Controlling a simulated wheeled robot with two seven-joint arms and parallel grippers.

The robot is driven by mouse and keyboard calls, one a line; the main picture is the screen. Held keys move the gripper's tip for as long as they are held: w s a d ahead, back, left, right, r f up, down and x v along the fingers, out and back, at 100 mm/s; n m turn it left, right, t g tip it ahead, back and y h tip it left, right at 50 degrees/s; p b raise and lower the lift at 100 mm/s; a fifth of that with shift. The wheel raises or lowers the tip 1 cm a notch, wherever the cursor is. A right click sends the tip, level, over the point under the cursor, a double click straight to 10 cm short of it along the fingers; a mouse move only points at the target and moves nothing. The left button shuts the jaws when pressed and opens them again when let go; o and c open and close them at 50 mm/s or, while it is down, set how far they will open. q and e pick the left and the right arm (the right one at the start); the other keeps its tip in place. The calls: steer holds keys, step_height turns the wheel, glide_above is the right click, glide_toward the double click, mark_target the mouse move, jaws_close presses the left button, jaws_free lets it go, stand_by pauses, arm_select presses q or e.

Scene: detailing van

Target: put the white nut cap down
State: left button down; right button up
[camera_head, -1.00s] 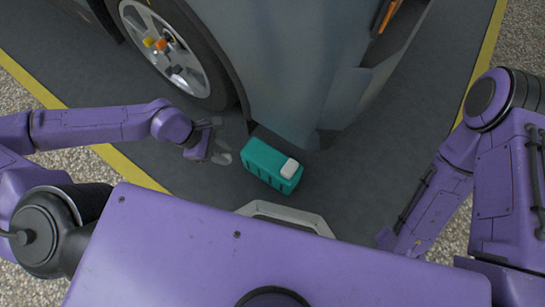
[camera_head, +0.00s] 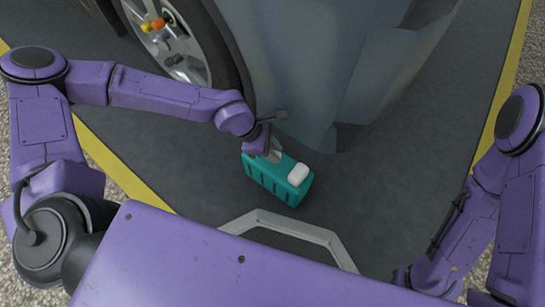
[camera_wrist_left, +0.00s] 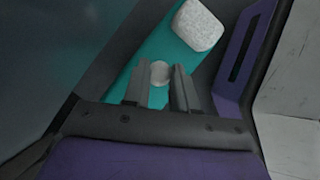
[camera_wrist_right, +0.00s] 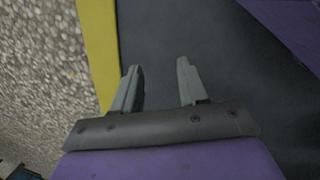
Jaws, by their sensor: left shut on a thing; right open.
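The white nut cap (camera_wrist_left: 160,73) is a small round pale piece between the fingertips of my left gripper (camera_wrist_left: 158,76), which is shut on it. In the head view my left gripper (camera_head: 272,153) is at the upper left part of the teal caddy (camera_head: 270,186), which lies beneath it in the left wrist view too. I cannot tell whether the cap touches the caddy. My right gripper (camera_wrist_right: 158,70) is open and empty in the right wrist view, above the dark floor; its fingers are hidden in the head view.
A white sponge-like block (camera_head: 299,174) sits on the caddy's right end. The van's wheel (camera_head: 168,42), with coloured caps on it, and the grey bodywork (camera_head: 310,60) rise behind. Yellow lines (camera_head: 112,165) edge the dark floor mat (camera_head: 400,180); the floor right of the caddy is clear.

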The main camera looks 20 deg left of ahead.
arm_select(q)
step_height(320, 180, down, 3)
steer(key=shift+r+b, duration=0.1)
steer(key=shift+b, duration=0.35)
arm_select(e)
steer(key=shift+w+d+f+t+h, duration=0.15)
steer(key=shift+w+d+f+t, duration=0.2)
steer(key=shift+w+f, duration=0.2)
steer(key=shift+w+d+f+t+h, duration=0.15)
steer(key=shift+w+d+f+t, duration=0.1)
steer(key=shift+w+d+f, duration=0.25)
arm_select(q)
steer(key=shift+s, duration=0.1)
steer(key=c, duration=0.9)
jaws_free()
steer(key=shift+a+r, duration=0.1)
